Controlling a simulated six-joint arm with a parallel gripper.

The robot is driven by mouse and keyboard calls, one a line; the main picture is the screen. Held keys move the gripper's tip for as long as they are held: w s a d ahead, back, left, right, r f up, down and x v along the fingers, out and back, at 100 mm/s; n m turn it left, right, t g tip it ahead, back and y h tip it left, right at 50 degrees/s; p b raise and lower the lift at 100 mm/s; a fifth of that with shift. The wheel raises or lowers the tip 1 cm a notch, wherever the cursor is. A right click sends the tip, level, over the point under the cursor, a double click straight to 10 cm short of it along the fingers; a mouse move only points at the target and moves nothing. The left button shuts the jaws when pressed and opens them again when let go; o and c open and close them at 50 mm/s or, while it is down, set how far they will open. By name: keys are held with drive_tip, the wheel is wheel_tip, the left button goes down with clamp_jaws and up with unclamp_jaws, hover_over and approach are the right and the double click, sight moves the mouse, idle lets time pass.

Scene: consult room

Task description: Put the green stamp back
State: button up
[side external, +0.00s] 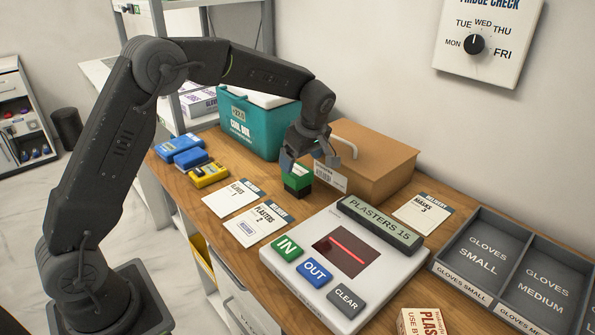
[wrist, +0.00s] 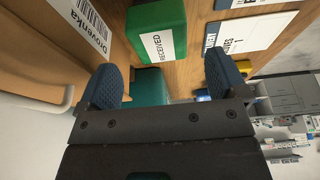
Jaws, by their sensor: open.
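The green stamp (side external: 297,181) has a green upper part and a dark base, and appears to stand on the wooden counter just left of the cardboard box. In the wrist view the green stamp (wrist: 157,30) shows a white label reading RECEIVED. My gripper (side external: 310,161) is open above the stamp, its fingers pointing down. In the wrist view my gripper (wrist: 163,78) has its fingers spread wider than the stamp, which shows beyond the fingertips with nothing held. The stamp's underside is hidden.
The cardboard box (side external: 367,160) is close on the right, the teal cool box (side external: 250,128) behind. A scanner pad (side external: 302,242) with IN, OUT and CLEAR keys lies in front. Cards (side external: 262,224), blue and yellow packs (side external: 209,175) and glove trays (side external: 490,250) surround it.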

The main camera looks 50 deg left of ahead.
drive_tip(key=v, duration=0.5)
drive_tip(key=shift+s, duration=0.1)
drive_tip(key=s+d+r+m+t+h, duration=0.1)
drive_tip(key=s+d+r+m+t, duration=0.1)
drive_tip(key=s+r+m, duration=0.45)
drive_tip(key=s+d+r+m+t+h, duration=0.1)
drive_tip(key=s+d+r+m, duration=0.15)
drive_tip(key=s, duration=0.65)
drive_tip(key=s+d+f+m+t+h, duration=0.1)
drive_tip(key=s+d+f+m+t, duration=0.1)
drive_tip(key=s+m, duration=0.7)
drive_tip(key=s+f, duration=0.1)
drive_tip(key=s, duration=0.4)
drive_tip(key=shift+d+t, duration=0.2)
drive_tip(key=shift+t, duration=0.1)
drive_tip(key=shift+s, duration=0.1)
